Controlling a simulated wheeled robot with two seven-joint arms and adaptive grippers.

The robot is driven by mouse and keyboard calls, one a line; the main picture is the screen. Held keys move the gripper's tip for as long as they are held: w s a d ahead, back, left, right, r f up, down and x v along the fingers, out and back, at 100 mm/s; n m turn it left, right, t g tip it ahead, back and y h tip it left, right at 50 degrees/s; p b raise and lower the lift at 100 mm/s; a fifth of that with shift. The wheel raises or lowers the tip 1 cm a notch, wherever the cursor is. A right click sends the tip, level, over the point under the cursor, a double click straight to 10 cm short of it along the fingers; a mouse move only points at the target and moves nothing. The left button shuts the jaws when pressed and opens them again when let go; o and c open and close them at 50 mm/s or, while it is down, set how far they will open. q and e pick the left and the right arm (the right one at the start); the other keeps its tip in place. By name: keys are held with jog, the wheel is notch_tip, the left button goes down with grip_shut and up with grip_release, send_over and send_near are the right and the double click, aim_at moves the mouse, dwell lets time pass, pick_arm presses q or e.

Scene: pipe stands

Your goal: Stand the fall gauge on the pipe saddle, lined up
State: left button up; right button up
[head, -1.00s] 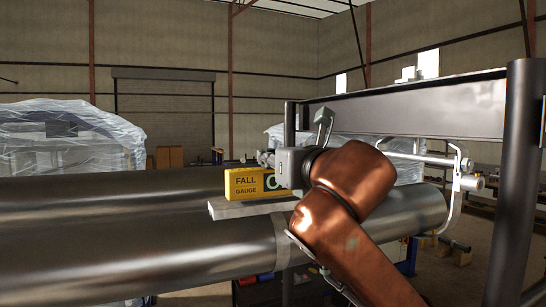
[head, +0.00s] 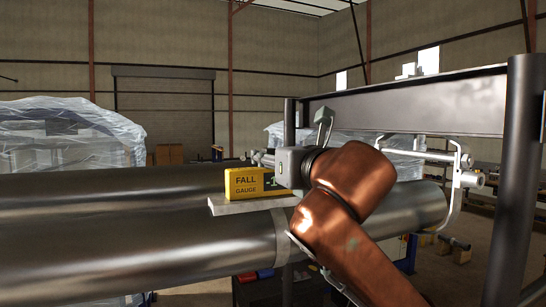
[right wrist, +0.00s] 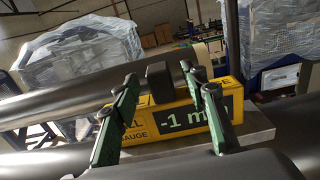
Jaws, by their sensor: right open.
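The fall gauge (head: 243,182) is a yellow block with black lettering. It stands upright on the flat plate of the pipe saddle (head: 228,208), on top of the near pipe. In the right wrist view the gauge (right wrist: 178,122) shows a lit display reading "-1 m", the rest covered by a finger. A dark block (right wrist: 160,83) rises from its top. My right gripper (right wrist: 158,74) is open, its green fingers on either side of the dark block with gaps visible. In the head view my right wrist hides the gauge's right end. My left gripper is out of view.
The near steel pipe (head: 130,250) runs across the view, with another pipe (head: 110,190) behind it. A steel frame with an upright post (head: 520,180) and a crossbeam (head: 420,105) stands at the right. Plastic-wrapped loads (head: 65,140) stand behind.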

jog(key=b+v, duration=0.1)
jog(key=v, duration=0.8)
jog(key=shift+b, duration=0.3)
dwell(0.4)
